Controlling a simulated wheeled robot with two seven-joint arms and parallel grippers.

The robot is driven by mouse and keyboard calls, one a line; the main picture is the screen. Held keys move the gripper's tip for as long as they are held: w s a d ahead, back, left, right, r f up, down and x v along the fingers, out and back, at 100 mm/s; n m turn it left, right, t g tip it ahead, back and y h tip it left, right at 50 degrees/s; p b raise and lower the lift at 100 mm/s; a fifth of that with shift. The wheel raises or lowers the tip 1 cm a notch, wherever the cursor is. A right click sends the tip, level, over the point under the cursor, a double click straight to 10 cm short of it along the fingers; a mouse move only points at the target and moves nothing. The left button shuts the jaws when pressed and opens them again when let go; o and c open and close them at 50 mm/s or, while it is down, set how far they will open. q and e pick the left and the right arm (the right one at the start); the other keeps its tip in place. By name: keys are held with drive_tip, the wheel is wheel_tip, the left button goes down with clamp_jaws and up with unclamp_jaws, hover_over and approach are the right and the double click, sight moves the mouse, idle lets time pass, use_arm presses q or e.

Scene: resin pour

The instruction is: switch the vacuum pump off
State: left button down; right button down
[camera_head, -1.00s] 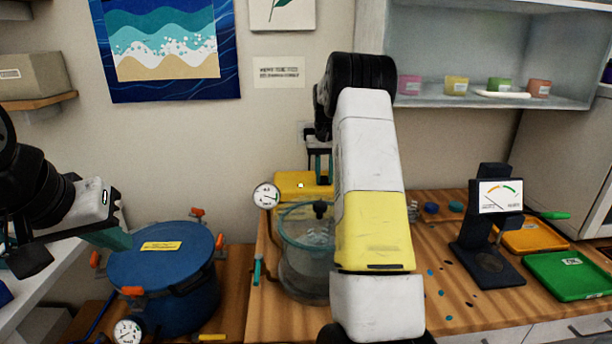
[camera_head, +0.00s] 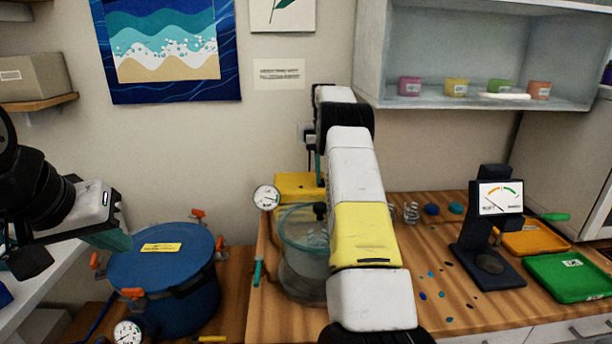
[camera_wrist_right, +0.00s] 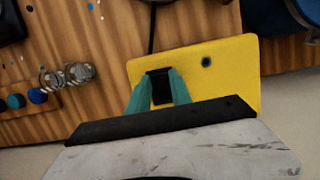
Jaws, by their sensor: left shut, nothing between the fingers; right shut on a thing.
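The vacuum pump (camera_head: 294,184) is a yellow box behind the glass chamber, partly hidden by my right arm in the head view. In the right wrist view its yellow top (camera_wrist_right: 225,75) fills the middle, with a dark, unlit round spot on it. My right gripper (camera_wrist_right: 155,88) has its teal fingers shut on a black block, the pump's switch (camera_wrist_right: 160,88), at the pump's edge. In the head view the right fingertips are mostly hidden by the arm. My left gripper (camera_head: 120,240) is shut and empty, beside the blue lidded pot.
The clear chamber (camera_head: 300,265) stands before the pump, with a round gauge (camera_head: 266,197) at its left. The blue pot (camera_head: 165,280) has orange clamps. A dark scale (camera_head: 488,235), an orange tray (camera_head: 530,240) and a green tray (camera_head: 570,278) stand right.

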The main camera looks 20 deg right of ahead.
drive_tip(key=shift+r, duration=0.1)
drive_tip(key=c, duration=1.2)
unclamp_jaws()
drive_tip(key=shift+o, duration=0.2)
drive_tip(key=shift+s+v, duration=0.15)
drive_tip(key=shift+v, duration=0.6)
drive_tip(key=shift+s+v, duration=0.15)
drive_tip(key=shift+v, duration=0.55)
drive_tip(key=shift+s+a+r, duration=0.1)
drive_tip(key=shift+a+r, duration=0.05)
drive_tip(key=shift+r, duration=0.25)
drive_tip(key=s+a, duration=0.3)
drive_tip(key=s, duration=0.4)
drive_tip(key=s+a+r, duration=0.1)
drive_tip(key=s+a, duration=0.3)
drive_tip(key=s, duration=0.3)
drive_tip(key=shift+s+r, duration=0.15)
